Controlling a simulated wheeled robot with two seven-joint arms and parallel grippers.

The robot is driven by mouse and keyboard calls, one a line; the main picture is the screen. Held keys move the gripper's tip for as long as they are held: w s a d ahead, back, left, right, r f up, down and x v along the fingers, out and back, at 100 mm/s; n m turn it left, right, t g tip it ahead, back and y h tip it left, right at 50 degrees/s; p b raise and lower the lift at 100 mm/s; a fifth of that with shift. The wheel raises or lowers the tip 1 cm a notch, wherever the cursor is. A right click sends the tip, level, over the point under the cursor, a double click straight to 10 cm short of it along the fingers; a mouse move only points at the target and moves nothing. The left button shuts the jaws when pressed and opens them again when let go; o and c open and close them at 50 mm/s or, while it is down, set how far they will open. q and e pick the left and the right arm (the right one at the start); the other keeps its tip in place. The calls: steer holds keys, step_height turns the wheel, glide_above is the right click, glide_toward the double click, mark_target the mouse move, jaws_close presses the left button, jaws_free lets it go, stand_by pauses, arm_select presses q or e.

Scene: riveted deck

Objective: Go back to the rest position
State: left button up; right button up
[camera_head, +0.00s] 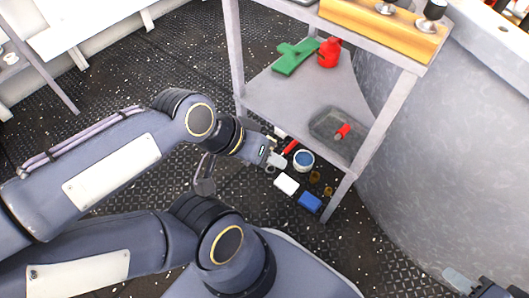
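My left arm comes in from the left in the head view. Its gripper (272,158) hangs beside the near leg of the grey shelf rack, by several small items on the deck. Its fingers are small and partly lost among those items, so its opening and any hold cannot be told. My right gripper (460,282) shows only in part at the bottom right corner, cut by the frame edge. Its opening cannot be made out, and no object shows in it.
The grey rack (295,90) holds a green tool (293,57), a red bottle (329,52) and a dark tray (325,125). Below lie a white box (286,184), a blue box (310,202) and a round tin (303,160). A curved grey wall (430,150) stands right.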

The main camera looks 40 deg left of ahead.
step_height(320, 180, up, 35)
steer(key=p, duration=3.4)
steer(key=shift+f+p, duration=0.2)
steer(key=shift+p, duration=0.1)
